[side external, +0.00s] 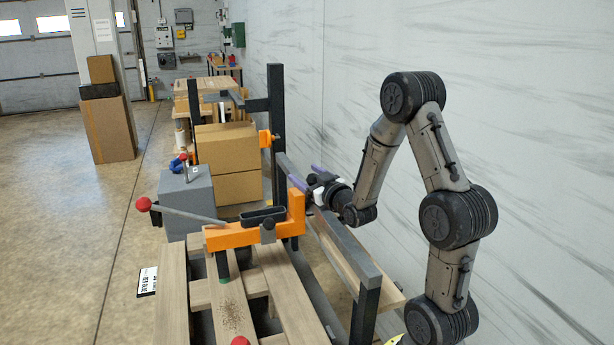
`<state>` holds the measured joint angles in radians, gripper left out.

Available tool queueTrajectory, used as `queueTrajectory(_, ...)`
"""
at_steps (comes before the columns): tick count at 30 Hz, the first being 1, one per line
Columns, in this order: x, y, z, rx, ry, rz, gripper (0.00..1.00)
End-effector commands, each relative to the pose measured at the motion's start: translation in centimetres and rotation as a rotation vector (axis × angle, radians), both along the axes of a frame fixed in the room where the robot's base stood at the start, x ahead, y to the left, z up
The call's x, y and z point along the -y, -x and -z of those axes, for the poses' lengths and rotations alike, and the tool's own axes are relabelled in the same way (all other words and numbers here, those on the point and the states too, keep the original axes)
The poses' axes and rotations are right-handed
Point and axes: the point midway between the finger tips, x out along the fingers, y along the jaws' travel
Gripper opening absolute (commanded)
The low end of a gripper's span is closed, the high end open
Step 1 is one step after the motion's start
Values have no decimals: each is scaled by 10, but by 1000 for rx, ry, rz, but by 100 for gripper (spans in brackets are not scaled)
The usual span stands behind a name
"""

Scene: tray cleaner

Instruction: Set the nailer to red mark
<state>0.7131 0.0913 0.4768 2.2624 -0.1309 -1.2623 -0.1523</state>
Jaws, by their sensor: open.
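An orange frame (230,238), which looks like the nailer, sits over the wooden slats, against a grey rail on its right. It holds a dark oblong part (265,216). No red mark is clearly recognisable.
Wooden slats (174,290) fill the front, with a red ball (240,341) at the bottom edge. A grey box (188,203) with a blue clamp (179,165) and stacked cartons (228,150) stand behind. Dark posts (277,115) and the grey rail (345,240) border my gripper. A wall is at right.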

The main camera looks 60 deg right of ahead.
Motion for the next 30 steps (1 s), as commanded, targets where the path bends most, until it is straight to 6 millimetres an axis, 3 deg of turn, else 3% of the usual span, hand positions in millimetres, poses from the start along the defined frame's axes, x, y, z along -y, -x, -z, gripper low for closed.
queueTrajectory(4, 0, 0, 0, 0, 0, 0, 74)
queueTrajectory(16, 0, 0, 0, 0, 0, 0, 2)
queueTrajectory(30, -1, 0, 0, -1, -1, -1, 0)
